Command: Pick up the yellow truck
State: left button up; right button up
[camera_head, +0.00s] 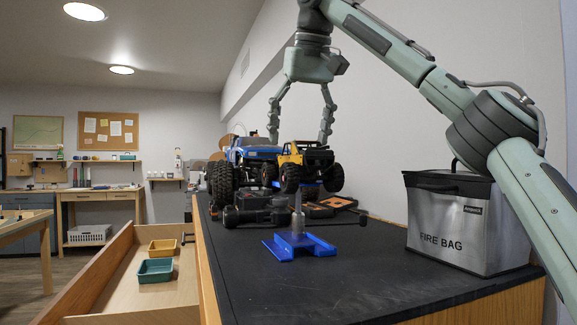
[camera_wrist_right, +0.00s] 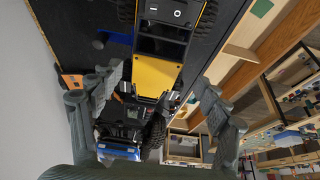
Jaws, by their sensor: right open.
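The yellow truck (camera_head: 304,158) has black tires and is raised on a blue stand (camera_head: 297,243) on the dark bench top. In the right wrist view its yellow body (camera_wrist_right: 155,75) lies beyond the fingers. My right gripper (camera_head: 301,137) is open above and around the truck in the head view, with one finger on each side. In the right wrist view the open fingers (camera_wrist_right: 155,92) flank the truck's lower end. I cannot tell whether they touch it. My left gripper does not show.
A blue truck (camera_head: 255,152) stands close beside and behind the yellow one. A silver fire bag (camera_head: 460,222) stands at the right of the bench. An open drawer at the left holds a yellow bin (camera_head: 163,246) and a teal bin (camera_head: 155,270).

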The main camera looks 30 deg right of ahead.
aim_at(300, 169)
jog(key=f, duration=0.4)
jog(key=d+f, duration=0.1)
jog(key=f, duration=0.1)
jog(key=shift+w+f, duration=0.25)
jog(key=shift+w, duration=0.15)
jog(key=shift+w+f, duration=0.2)
jog(key=shift+f, duration=0.1)
jog(key=shift+s, duration=0.1)
jog(key=c, duration=1.6)
